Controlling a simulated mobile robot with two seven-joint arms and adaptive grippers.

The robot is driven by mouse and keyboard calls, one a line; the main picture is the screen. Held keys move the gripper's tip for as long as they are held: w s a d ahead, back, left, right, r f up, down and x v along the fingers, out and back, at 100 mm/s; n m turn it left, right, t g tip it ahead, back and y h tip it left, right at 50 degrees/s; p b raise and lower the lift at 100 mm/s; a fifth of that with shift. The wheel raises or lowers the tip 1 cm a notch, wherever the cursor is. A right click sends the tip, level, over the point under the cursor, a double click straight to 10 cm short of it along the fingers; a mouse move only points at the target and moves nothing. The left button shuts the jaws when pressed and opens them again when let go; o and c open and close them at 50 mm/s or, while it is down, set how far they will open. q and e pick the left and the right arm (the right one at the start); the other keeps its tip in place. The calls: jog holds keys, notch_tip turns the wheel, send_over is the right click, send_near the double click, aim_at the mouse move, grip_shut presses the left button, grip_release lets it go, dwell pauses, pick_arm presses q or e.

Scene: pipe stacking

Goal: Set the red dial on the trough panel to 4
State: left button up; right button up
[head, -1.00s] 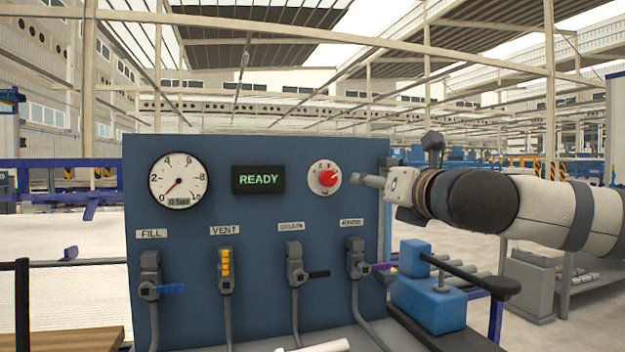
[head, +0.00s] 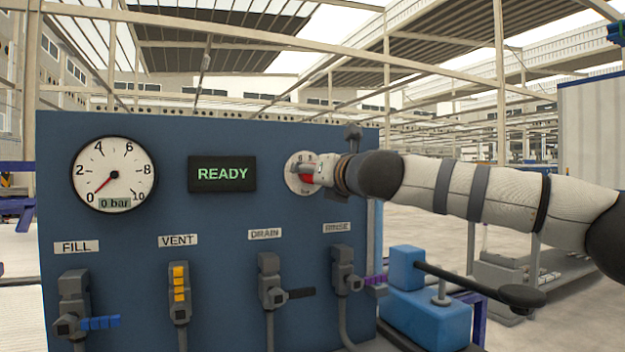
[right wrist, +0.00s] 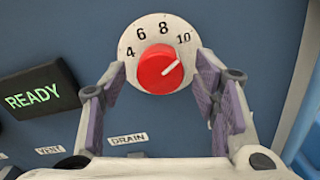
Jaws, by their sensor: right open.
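The red dial (head: 308,178) sits on a white numbered plate (head: 293,184) at the upper right of the blue trough panel (head: 220,135). In the right wrist view the red dial (right wrist: 158,74) is plain, with 4, 6, 8 and 10 readable around it. Its white pointer points up and right, on the side of the 10. My right gripper (right wrist: 163,76) is open, its fingers on either side of the dial with visible gaps. In the head view my right gripper (head: 318,172) partly covers the dial. My left gripper is out of view.
A gauge (head: 113,174) reading 0 bar and a READY display (head: 222,174) are left of the dial. FILL, VENT, DRAIN and RINSE valves line the panel below. A blue device with a black-ended lever (head: 425,310) stands at the lower right.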

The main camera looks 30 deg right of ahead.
jog(key=shift+w, duration=0.15)
jog(key=shift+c, duration=0.2)
jog(key=c, duration=1.1)
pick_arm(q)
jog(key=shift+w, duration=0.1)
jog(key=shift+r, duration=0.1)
pick_arm(e)
jog(key=shift+r, duration=0.1)
